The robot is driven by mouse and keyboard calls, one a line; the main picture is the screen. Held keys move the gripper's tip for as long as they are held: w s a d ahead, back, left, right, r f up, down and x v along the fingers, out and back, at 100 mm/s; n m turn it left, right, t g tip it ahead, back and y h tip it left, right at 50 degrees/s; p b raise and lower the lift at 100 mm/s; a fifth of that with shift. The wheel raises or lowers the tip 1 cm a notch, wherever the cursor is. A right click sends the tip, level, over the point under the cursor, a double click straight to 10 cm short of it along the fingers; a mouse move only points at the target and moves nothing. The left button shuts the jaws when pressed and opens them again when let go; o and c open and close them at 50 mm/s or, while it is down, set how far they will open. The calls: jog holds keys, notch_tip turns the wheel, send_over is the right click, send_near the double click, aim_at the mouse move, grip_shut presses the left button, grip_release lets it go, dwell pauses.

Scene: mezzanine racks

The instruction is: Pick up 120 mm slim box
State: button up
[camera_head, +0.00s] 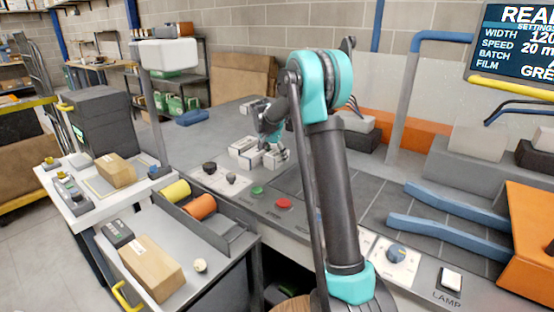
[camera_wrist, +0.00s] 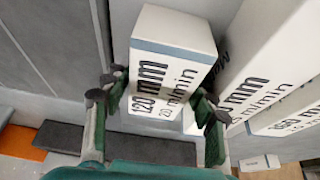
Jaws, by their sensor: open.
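The 120 mm slim box, a white box with a blue-grey band and black print "120 mm 20 m/min", shows in the wrist view (camera_wrist: 172,60). My gripper (camera_wrist: 158,96) is open, with one finger on each side of the box's lower printed end. I cannot tell whether the fingers touch it. In the head view my gripper (camera_head: 270,138) is low over a group of white boxes (camera_head: 245,152) on the grey bench, and partly hides them; which one is the 120 mm box cannot be told there.
A second white printed box (camera_wrist: 255,75) stands close to the right of the 120 mm box, with another beyond it. Red (camera_head: 284,203) and green (camera_head: 257,191) buttons are on the bench's front edge. A screen (camera_head: 515,40) shows width 120.

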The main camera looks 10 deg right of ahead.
jog(key=shift+f, duration=0.2)
dwell(0.3)
jog(key=c, duration=1)
